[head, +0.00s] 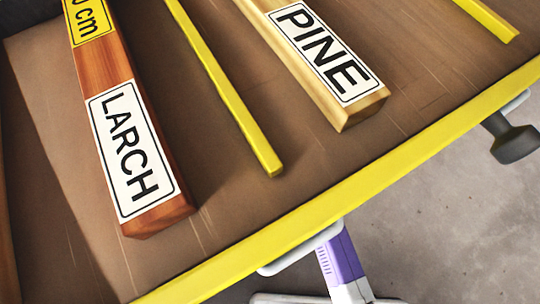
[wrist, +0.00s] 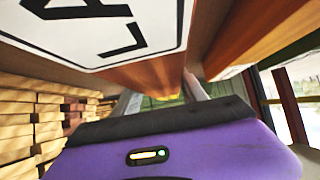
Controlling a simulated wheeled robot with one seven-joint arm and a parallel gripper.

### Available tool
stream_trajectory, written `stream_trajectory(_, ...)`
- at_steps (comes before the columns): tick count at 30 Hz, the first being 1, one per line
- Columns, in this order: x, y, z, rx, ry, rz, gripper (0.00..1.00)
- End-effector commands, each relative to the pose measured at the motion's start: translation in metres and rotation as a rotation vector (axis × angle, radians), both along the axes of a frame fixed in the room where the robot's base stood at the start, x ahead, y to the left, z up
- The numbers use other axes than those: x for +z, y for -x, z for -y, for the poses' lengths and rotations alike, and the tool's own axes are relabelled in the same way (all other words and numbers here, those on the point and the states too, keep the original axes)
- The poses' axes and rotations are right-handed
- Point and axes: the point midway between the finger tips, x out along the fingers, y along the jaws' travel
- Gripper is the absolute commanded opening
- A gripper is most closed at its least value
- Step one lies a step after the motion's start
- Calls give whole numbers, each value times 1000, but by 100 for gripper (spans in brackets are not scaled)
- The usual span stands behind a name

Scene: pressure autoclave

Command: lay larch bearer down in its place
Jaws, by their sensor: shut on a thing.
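The larch bearer (head: 108,80) is a long reddish-brown beam with a white LARCH label and a yellow length label. It lies lengthwise at the left of a brown deck (head: 235,200), left of a thin yellow strip (head: 222,85) and apart from it. I cannot tell whether it touches the deck. In the wrist view the larch bearer (wrist: 150,75) fills the top, close over my purple gripper. My gripper (wrist: 162,97) is shut on it, though the bearer and the gripper body hide the contact.
A paler beam labelled PINE (head: 340,110) lies right of the strip. A second yellow strip (head: 490,18) is at the upper right. A yellow edge (head: 400,158) bounds the deck's near side. Stacked light boards (wrist: 30,110) stand at the left in the wrist view.

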Motion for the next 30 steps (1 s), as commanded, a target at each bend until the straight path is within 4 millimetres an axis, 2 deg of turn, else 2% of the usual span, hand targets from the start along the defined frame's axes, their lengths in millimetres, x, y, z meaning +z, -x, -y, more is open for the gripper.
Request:
stream_trajectory(1, 2, -7, -5, 0, -3, 8, 0)
stream_trajectory(6, -28, -6, -4, 1, -2, 5, 0)
stream_trajectory(8, -33, -6, -4, 1, -3, 5, 0)
stream_trajectory(19, -35, -6, -4, -1, -3, 5, 0)
stream_trajectory(20, -36, -5, -3, 0, -1, 1, 54)
stream_trajectory(21, -36, -5, -3, 0, -1, 1, 62)
stream_trajectory(23, -36, -5, -3, 0, -1, 1, 72)
stream_trajectory(30, -36, -5, -3, 0, -1, 1, 72)
